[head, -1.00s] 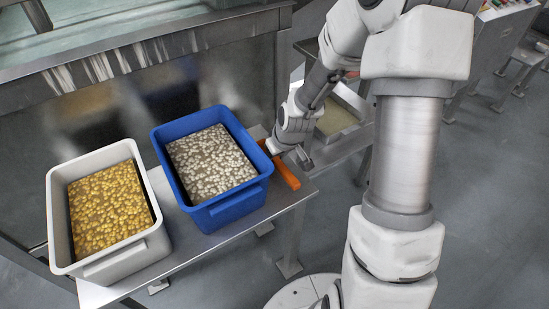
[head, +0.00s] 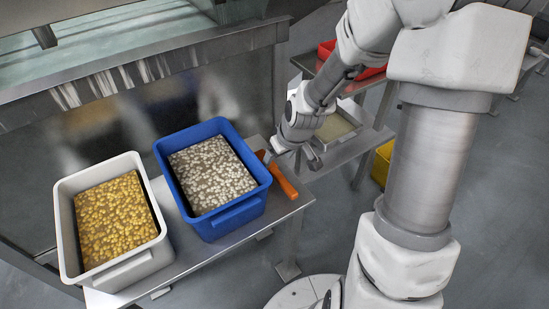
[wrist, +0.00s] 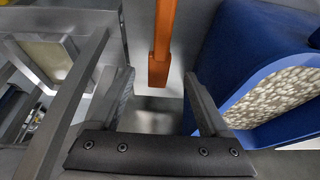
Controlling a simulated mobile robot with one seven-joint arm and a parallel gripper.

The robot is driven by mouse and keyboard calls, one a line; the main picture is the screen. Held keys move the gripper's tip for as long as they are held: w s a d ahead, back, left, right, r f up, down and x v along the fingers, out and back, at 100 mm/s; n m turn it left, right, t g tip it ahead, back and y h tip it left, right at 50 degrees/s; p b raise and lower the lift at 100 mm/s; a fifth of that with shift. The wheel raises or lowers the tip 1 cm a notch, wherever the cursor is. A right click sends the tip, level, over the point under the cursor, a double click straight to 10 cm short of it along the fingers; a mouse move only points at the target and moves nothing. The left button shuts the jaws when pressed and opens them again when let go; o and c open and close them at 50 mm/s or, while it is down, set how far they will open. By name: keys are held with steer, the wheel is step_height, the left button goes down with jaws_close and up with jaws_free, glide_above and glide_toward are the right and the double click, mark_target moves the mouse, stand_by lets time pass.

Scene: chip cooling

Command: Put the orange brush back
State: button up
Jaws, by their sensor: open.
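The orange brush (head: 284,181) lies on the metal table beside the right side of the blue bin. Part of it is hidden behind my gripper in the head view. My gripper (head: 292,156) is over the brush's middle or far part. In the wrist view, the orange handle (wrist: 160,45) runs from the top edge down to a blunt end, roughly in line with the gap between the open fingers of my gripper (wrist: 158,82). The fingers hold nothing. The brush's bristles cannot be made out.
The blue bin (head: 238,212) of whitish pieces stands close to the brush. A white bin (head: 130,268) of yellow pieces stands to its left. A red bin (head: 366,72), a shallow tray (head: 340,130) and a yellow container (head: 383,165) are beyond, to the right.

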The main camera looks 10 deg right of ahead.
steer(key=shift+p+v, duration=0.8)
steer(key=shift+v, duration=1.4)
steer(key=s+r+m+h, duration=0.15)
steer(key=s+r, duration=0.45)
steer(key=r, duration=0.8)
steer(key=s+a+r+m+t, duration=0.1)
steer(key=s+r, duration=0.2)
steer(key=s, duration=0.3)
steer(key=s+r+m, duration=0.1)
steer(key=s+r, duration=0.3)
steer(key=s, duration=0.2)
step_height(320, 180, up, 18)
steer(key=p, duration=1.8)
steer(key=shift+f, duration=0.15)
steer(key=shift+s, duration=0.15)
